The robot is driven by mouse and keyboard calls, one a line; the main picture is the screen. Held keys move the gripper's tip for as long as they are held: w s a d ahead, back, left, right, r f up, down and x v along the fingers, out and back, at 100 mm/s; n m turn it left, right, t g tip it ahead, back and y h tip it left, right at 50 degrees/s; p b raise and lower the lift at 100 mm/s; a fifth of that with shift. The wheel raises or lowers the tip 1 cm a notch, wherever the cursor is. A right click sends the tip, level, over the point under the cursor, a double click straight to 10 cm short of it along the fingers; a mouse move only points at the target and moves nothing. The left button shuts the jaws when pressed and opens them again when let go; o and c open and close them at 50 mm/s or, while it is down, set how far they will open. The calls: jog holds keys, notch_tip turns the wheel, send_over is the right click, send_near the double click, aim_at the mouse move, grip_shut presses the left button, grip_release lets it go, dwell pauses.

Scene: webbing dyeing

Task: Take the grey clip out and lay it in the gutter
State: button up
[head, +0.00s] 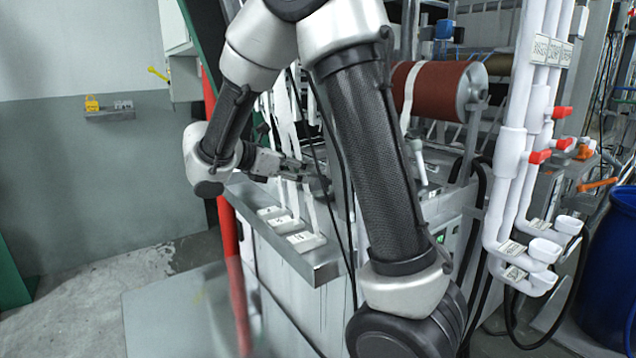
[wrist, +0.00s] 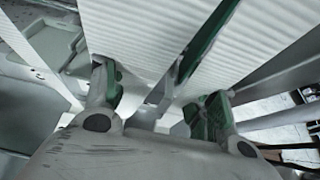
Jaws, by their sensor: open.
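My gripper (head: 305,170) is at the front of the machine, above the metal ledge, beside the hanging white webbing strips (head: 288,140). In the wrist view my gripper (wrist: 160,95) is open, with its two green-padded fingers apart. A grey piece (wrist: 148,115), which may be the grey clip, shows between the fingers in front of the pale ribbed webbing (wrist: 140,30). I cannot tell whether a finger touches it. In the head view the arm and gripper hide the clip. The metal ledge (head: 318,268), which may be the gutter, runs below my gripper.
Small white labelled blocks (head: 305,240) sit along the ledge. A reddish-brown roll (head: 440,90) is behind my arm. White pipes with red valves (head: 538,156) and a blue barrel (head: 610,280) stand at right. A red post (head: 232,265) stands left of the ledge. Floor at left is open.

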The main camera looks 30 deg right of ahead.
aim_at(317, 175)
jog(key=x, duration=0.5)
jog(key=shift+w+f, duration=0.25)
jog(key=shift+f, duration=0.05)
jog(key=c, duration=1.1)
